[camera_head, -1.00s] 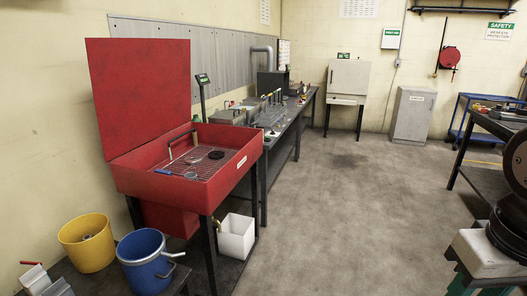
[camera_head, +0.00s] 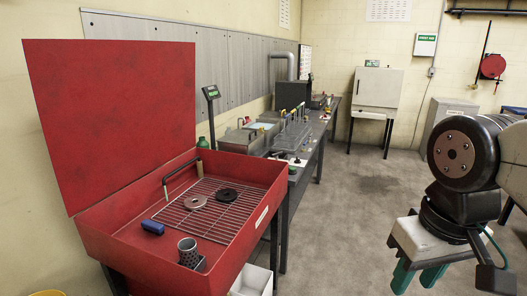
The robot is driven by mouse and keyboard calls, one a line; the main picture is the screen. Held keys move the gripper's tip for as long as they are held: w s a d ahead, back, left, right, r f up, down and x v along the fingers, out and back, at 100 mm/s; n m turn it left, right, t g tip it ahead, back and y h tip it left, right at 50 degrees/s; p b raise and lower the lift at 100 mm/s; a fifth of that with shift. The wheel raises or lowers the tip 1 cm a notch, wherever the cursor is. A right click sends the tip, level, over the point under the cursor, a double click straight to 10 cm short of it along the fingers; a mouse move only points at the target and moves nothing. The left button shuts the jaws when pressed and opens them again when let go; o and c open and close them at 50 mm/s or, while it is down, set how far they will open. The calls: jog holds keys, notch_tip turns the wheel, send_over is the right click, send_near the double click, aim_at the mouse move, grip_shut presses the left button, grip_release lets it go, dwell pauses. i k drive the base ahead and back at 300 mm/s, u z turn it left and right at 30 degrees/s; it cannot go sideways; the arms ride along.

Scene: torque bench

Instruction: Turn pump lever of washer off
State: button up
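The washer is a red basin (camera_head: 262,185) with its red lid (camera_head: 110,110) standing open at the back left. A wire grate lies inside, with a bent dark spout (camera_head: 180,172) rising at its far left corner. I cannot make out a pump lever for sure. My gripper (camera_head: 417,281) is at the lower right, with a white body and two green fingers pointing down. The fingers are apart, with nothing seen between them; their tips are near the bottom edge. The gripper is well to the right of the washer and does not touch it.
On the grate lie a light disc (camera_head: 195,202), a dark ring (camera_head: 227,195), a blue object (camera_head: 153,227) and a mesh cup (camera_head: 188,250). A white bin (camera_head: 252,280) stands below the washer. A cluttered bench runs behind. Bare floor lies between washer and gripper.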

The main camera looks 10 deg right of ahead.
aim_at(276, 155)
jog(key=z, duration=0.55)
jog(key=i, duration=0.95)
jog(key=z, duration=0.6)
jog(key=i, duration=0.85)
jog(key=u, duration=0.8)
jog(key=i, duration=0.8)
jog(key=u, duration=0.6)
